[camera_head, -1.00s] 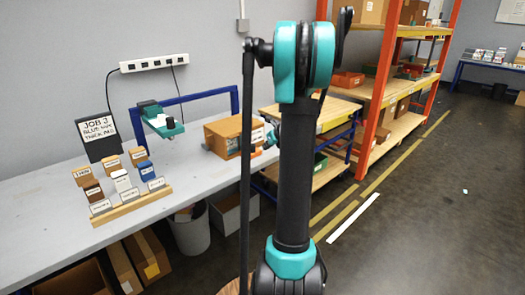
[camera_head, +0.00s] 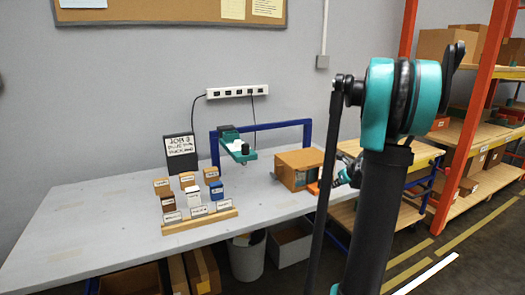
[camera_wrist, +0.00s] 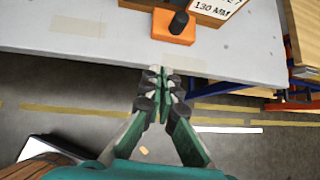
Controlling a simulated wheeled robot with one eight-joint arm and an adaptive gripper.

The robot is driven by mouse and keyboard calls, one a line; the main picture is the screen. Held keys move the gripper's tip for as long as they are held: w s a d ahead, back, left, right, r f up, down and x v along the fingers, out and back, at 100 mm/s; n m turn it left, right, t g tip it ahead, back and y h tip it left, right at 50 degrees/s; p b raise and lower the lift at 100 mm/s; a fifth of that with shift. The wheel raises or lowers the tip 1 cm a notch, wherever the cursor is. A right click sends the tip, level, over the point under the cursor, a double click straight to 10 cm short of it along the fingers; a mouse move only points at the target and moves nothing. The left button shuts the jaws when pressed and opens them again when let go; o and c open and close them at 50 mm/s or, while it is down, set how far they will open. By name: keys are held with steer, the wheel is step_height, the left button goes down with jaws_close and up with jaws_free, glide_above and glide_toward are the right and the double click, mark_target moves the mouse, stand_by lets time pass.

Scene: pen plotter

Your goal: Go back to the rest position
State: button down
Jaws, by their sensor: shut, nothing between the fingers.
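My gripper (camera_wrist: 160,80) shows in the wrist view with its fingers together and nothing between them. It hangs off the front edge of the grey worktable (camera_wrist: 60,22), with floor below it. An orange block with a black knob (camera_wrist: 174,30) sits on the table just beyond the fingertips, apart from them. In the head view the gripper (camera_head: 346,176) is partly hidden behind my arm, near the table's right end. The plotter, a blue frame with a teal carriage (camera_head: 238,147), stands at the back of the table.
A brown box (camera_head: 297,168) is at the table's right. Orange-posted shelving (camera_head: 470,120) stands farther right. A bin (camera_head: 246,258) is under the table. Open floor lies at right.

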steer(key=s+a+f+n+g, duration=0.3)
steer(key=s+a+n, duration=1.3)
steer(key=n, duration=0.1)
steer(key=s+a+f+n, duration=0.2)
steer(key=s+f+n, duration=0.1)
steer(key=s+n, duration=0.4)
steer(key=s+a+f+n+g+h, duration=0.1)
steer(key=s+a+f+n, duration=0.1)
steer(key=s+n, duration=0.6)
steer(key=shift+s+f+n+h, duration=0.3)
steer(key=shift+s+f, duration=0.15)
steer(key=shift+f, duration=0.1)
steer(key=c, duration=2.2)
jaws_free()
